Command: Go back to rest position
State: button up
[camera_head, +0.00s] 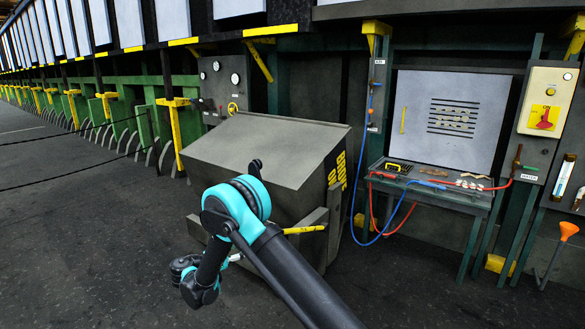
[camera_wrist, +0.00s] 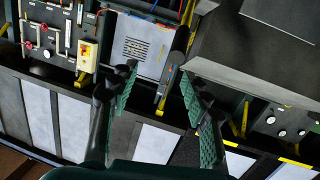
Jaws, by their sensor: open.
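My gripper (camera_wrist: 159,78) shows in the wrist view with its two green-padded fingers spread apart. Nothing is between the fingers. In the head view my black and teal arm reaches from the bottom edge and bends at a teal joint in front of the large grey bin. Its end hangs low at the lower left of that joint; the fingers cannot be made out there. The wrist view is turned over and tilted, with the machine wall seen beyond the fingers.
The grey bin (camera_head: 250,150) with a sloped lid stands behind my arm. A workbench (camera_head: 440,198) with tools and red and blue hoses stands to its right, near a yellow-faced switch box (camera_head: 547,97). An orange funnel (camera_head: 568,231) is at the far right. Open floor (camera_head: 80,240) lies to the left.

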jog(key=d+r+n+g+y, duration=0.1)
jog(key=d+r+n+g, duration=0.1)
jog(key=d, duration=0.6)
jog(key=d+r+n+g+y, duration=0.1)
jog(key=d+r+g, duration=0.15)
jog(key=d, duration=0.65)
jog(key=s+d+r+n+g+y, duration=0.1)
jog(key=s+d, duration=0.2)
jog(key=d, duration=0.3)
jog(key=s+d+r+n+g+y, duration=0.1)
jog(key=s+d+y, duration=0.15)
jog(key=d, duration=0.25)
jog(key=s+d+f+n+y, duration=0.1)
jog(key=s+d+f+y, duration=0.1)
jog(key=s, duration=1)
jog(key=s+d+f+n+y, duration=0.2)
jog(key=s+d+y, duration=0.2)
jog(key=s, duration=0.9)
jog(key=shift+d+g, duration=0.45)
jog(key=shift+d, duration=0.8)
jog(key=shift+y, duration=0.25)
